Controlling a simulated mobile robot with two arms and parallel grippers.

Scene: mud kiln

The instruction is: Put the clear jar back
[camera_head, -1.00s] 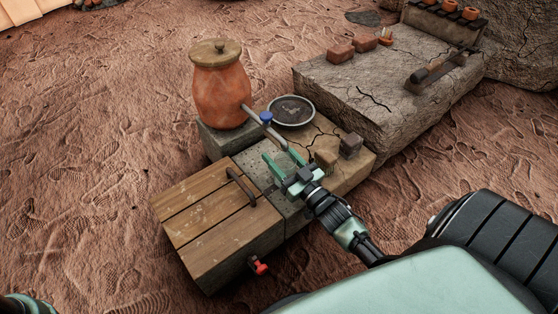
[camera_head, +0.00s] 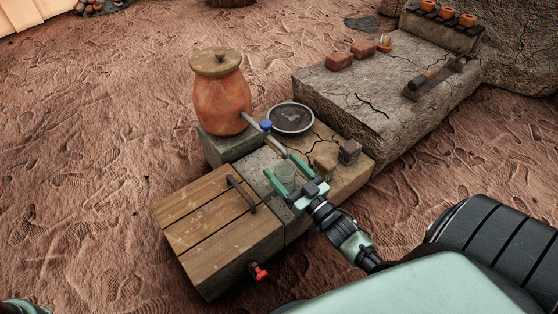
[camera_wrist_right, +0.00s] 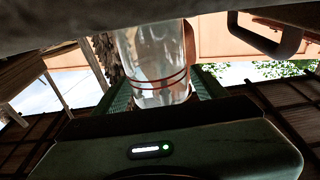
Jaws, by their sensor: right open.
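The clear jar (camera_head: 285,173) stands under the end of the spout, on the grey stone block beside the wooden lid. My right gripper (camera_head: 281,166) is open, with one finger on each side of the jar. In the right wrist view the jar (camera_wrist_right: 153,65) is see-through, with thin red lines around it, between the teal fingers. I cannot tell whether the fingers touch it. My left gripper is out of view.
An orange clay pot (camera_head: 221,103) with a wooden lid stands behind, its spout with blue tap (camera_head: 265,125) close above the jar. A round dark dish (camera_head: 291,118), small brown blocks (camera_head: 349,152) and a wooden lid with handle (camera_head: 212,225) are near.

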